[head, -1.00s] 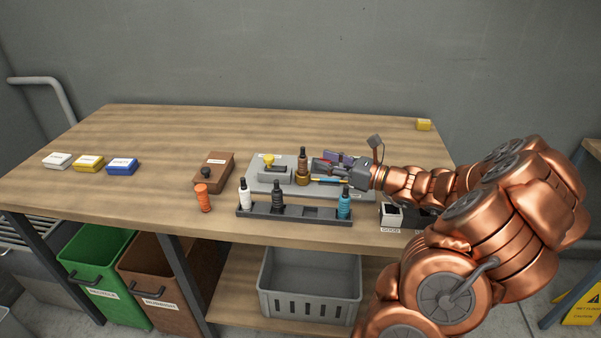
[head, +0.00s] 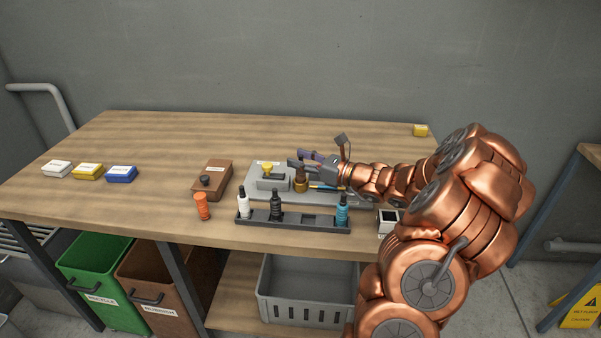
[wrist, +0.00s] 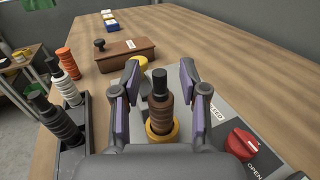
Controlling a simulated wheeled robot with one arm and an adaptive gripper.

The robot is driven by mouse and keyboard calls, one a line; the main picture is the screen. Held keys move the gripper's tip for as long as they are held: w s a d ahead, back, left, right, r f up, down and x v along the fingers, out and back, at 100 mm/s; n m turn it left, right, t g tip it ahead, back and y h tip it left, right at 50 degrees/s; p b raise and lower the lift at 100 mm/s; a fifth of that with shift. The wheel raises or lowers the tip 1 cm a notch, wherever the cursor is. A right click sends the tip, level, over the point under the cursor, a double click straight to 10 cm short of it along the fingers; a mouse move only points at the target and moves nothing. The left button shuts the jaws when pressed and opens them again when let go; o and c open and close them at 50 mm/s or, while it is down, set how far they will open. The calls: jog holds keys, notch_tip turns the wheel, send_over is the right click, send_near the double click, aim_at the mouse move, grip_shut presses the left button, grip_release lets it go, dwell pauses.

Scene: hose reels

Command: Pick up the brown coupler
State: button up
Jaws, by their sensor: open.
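The brown coupler (wrist: 159,112), ribbed with a black top, stands upright in a brass ring (wrist: 163,134) on a grey plate. In the head view my gripper hides most of it, while the brass ring (head: 301,185) shows below. My gripper (wrist: 160,76) is open, with one purple-padded finger on each side of the coupler. Gaps show between the pads and the coupler, so it is not gripped. In the head view my gripper (head: 297,158) reaches in from the right above the grey plate (head: 262,196).
A dark rack (head: 294,223) with white, black and teal couplers stands in front. An orange coupler (head: 202,206) and a brown box (head: 217,173) with a black knob are to the left. A red knob (wrist: 242,143) is close on the right in the wrist view.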

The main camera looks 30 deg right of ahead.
grip_shut()
dwell(0.3)
jog(key=shift+r, duration=0.1)
dwell(0.4)
